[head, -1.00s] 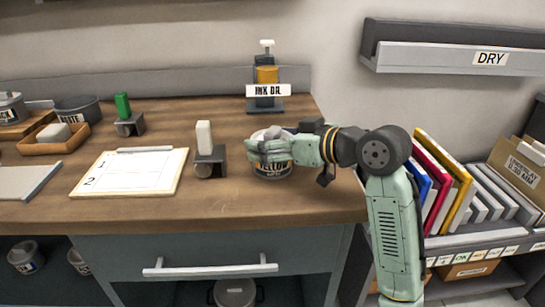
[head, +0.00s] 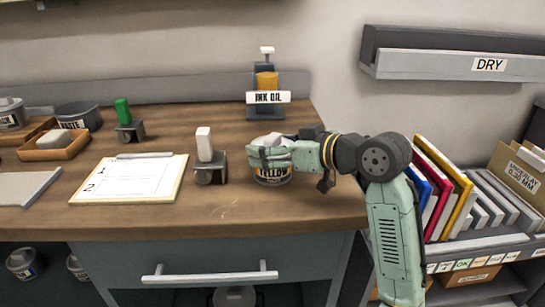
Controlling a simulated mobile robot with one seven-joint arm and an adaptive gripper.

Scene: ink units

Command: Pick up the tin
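The tin (head: 272,178), dark with a label reading YELLOW, stands upright on the wooden bench near its front right. My gripper (head: 268,155) is at the tin's upper part, reaching in from the right. Its fingers cover the top of the tin. I cannot tell from this view whether they are closed on it or only around it.
A stamp-like tool with a white handle (head: 204,146) stands just left of the tin. The ink oil dispenser (head: 266,97) stands behind it. A clipboard (head: 130,180) lies further left. Bare bench (head: 325,205) shows at the front right.

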